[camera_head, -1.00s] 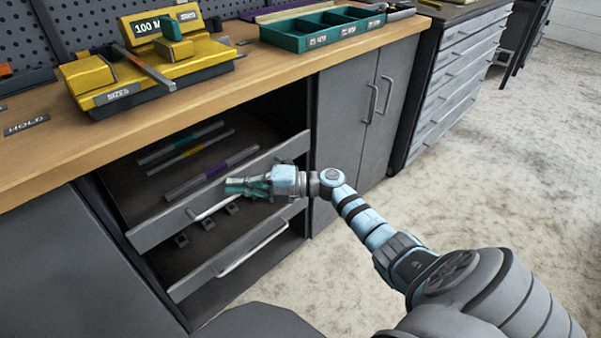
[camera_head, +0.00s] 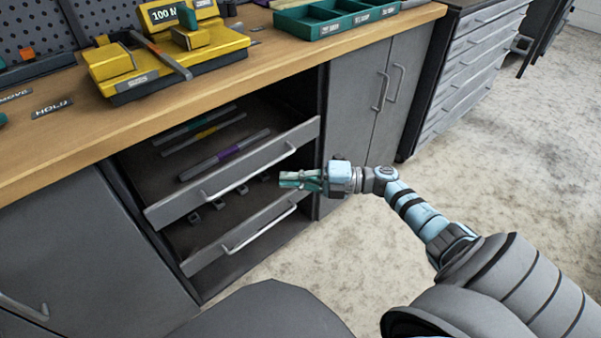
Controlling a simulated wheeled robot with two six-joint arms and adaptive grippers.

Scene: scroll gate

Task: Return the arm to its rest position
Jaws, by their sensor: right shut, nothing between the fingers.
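My right arm comes in from the lower right. Its gripper (camera_head: 290,180) is shut and empty, in front of the two pulled-out drawers and to the right of their handles. The gripper looks apart from the upper drawer (camera_head: 170,212) and its handle (camera_head: 248,180). The lower drawer (camera_head: 200,262) with its handle (camera_head: 260,236) shows below and left of the gripper. My left gripper is not in view.
Several scrolls or rods, one with a purple band (camera_head: 226,155), lie in the upper drawer. The wooden bench top (camera_head: 110,130) above holds a yellow device (camera_head: 190,65) and a green tray (camera_head: 330,22). The floor (camera_head: 500,180) at right is clear.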

